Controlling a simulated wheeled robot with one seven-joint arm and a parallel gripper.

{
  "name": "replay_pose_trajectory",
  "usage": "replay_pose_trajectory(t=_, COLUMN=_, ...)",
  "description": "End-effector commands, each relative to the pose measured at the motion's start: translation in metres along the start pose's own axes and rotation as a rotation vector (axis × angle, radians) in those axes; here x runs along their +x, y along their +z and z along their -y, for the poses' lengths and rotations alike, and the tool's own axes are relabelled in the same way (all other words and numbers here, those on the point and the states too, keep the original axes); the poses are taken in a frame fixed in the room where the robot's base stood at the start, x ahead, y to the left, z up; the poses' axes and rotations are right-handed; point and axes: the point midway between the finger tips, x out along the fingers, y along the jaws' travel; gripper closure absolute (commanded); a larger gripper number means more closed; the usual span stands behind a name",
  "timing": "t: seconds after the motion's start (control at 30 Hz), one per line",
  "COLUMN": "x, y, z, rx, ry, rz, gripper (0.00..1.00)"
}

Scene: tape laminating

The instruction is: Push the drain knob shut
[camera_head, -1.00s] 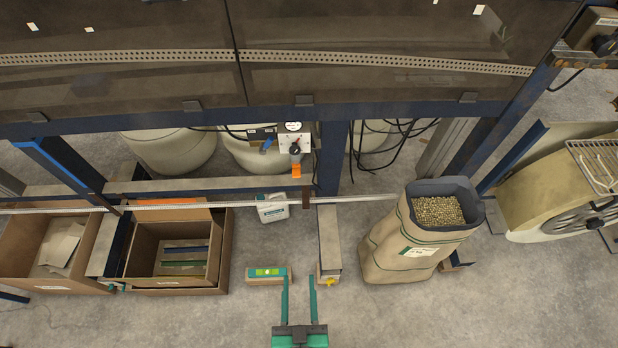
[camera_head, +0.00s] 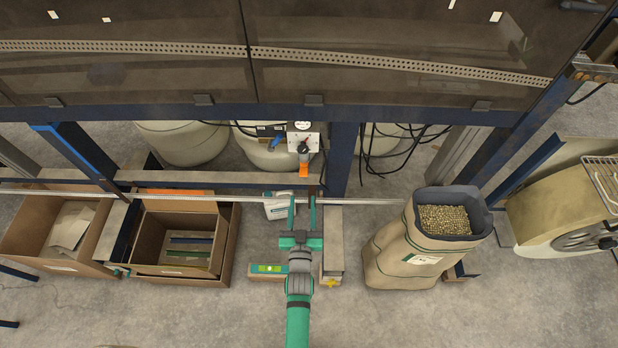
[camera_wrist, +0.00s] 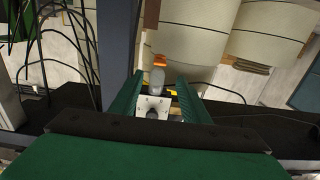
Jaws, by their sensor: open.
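An orange knob (camera_head: 303,170) sits at the lower end of a small filter unit on a pale mounting plate (camera_head: 303,140) under the machine; I take it as the drain knob. In the wrist view the orange knob (camera_wrist: 159,61) caps a grey bowl (camera_wrist: 157,79), with the plate (camera_wrist: 151,105) below it in the picture. My gripper (camera_head: 302,203) is open and empty, just below the knob in the head view. In the wrist view the green fingers (camera_wrist: 160,82) stand either side of the bowl, apparently without touching. Whether the knob is in or out cannot be told.
A blue valve handle (camera_head: 273,141) is left of the plate. A blue upright (camera_head: 342,160) and black cables (camera_head: 375,150) are to its right. A white jug (camera_head: 276,205), cardboard boxes (camera_head: 233,245) and a pellet sack (camera_head: 405,255) stand nearby.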

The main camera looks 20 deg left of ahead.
Motion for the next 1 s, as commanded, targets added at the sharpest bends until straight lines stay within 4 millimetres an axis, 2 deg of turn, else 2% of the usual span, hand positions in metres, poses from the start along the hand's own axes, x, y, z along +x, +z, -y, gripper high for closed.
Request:
replay_pose_trajectory(t=0.17, x=0.021, y=-0.001, z=-0.001, rx=0.0, ry=0.002, rz=-0.002, gripper=0.58)
replay_pose_trajectory(t=0.4, x=0.062, y=-0.001, z=-0.001, rx=0.001, ry=0.002, rz=-0.001, gripper=0.58)
replay_pose_trajectory(t=0.6, x=0.089, y=0.0, z=-0.002, rx=0.001, ry=0.003, rz=0.0, gripper=0.58)
replay_pose_trajectory(t=0.8, x=0.102, y=0.0, z=-0.001, rx=0.0, ry=0.002, rz=0.0, gripper=0.58)
replay_pose_trajectory(t=1.0, x=0.104, y=0.0, z=-0.001, rx=0.0, ry=0.001, rz=0.001, gripper=0.58)
